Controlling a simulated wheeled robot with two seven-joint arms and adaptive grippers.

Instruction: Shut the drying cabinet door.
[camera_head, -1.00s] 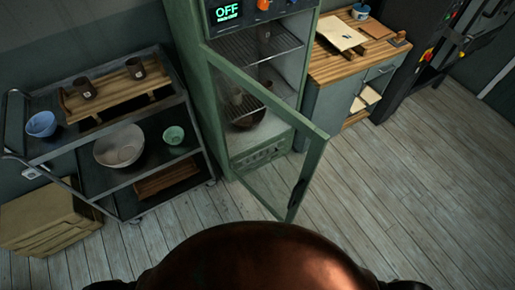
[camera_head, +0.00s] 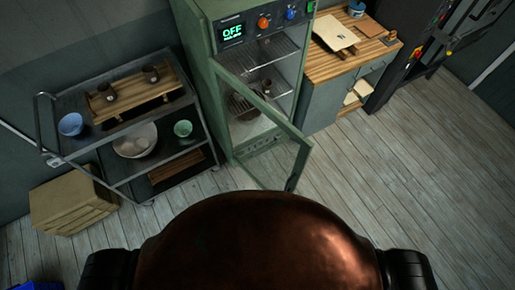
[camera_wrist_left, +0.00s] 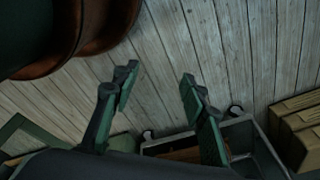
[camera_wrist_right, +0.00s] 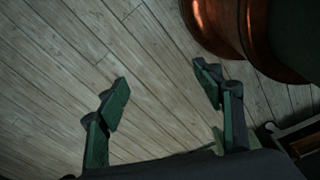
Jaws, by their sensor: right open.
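The green drying cabinet (camera_head: 207,85) stands at the upper middle of the head view, with a lit OFF display on its top panel. Its glazed, green-framed door (camera_head: 303,157) stands wide open, swung out toward me. A dark handle shows near the door's free lower corner. Wire shelves and a dark bowl (camera_head: 240,104) show inside. My left gripper (camera_wrist_left: 155,85) is open and empty over the floor in the left wrist view. My right gripper (camera_wrist_right: 163,80) is open and empty over the floor in the right wrist view. Neither gripper shows in the head view; both are apart from the door.
A black trolley (camera_head: 105,168) with bowls and cups stands left of the cabinet, with stacked tan slabs (camera_head: 70,202) beside it. A wood-topped bench (camera_head: 325,66) stands right of the cabinet. The plank floor (camera_head: 400,180) at the right is clear.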

